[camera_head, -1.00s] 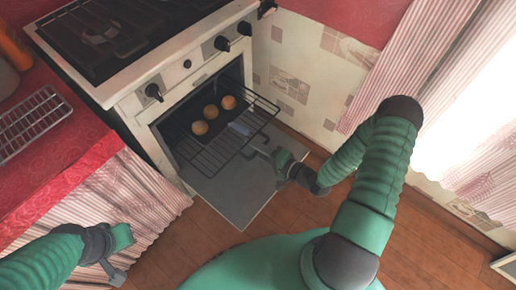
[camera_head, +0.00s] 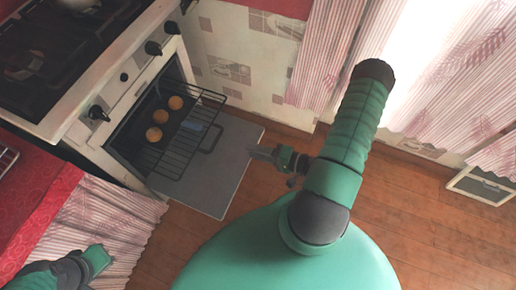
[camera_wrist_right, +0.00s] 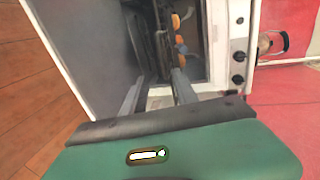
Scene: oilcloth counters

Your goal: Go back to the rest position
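My right gripper (camera_head: 262,153) is in the air right of the lowered oven door (camera_head: 215,180), apart from the rack (camera_head: 190,143). In the right wrist view its two fingers (camera_wrist_right: 158,88) stand apart with nothing held between them, pointing toward the open oven. My left gripper (camera_head: 98,262) is at the lower left, in front of the striped curtain. It is partly cut off by the frame edge, and its fingers do not show clearly. Three round buns (camera_head: 161,116) sit on a dark tray in the oven, and the wire rack sticks out over the door.
The white stove (camera_head: 80,125) stands at upper left, with a red counter (camera_head: 30,195) beside it. Striped curtain hangs below the counter. Wooden floor (camera_head: 420,220) is clear on the right, up to the tiled wall (camera_head: 235,60) and a framed panel (camera_head: 480,185).

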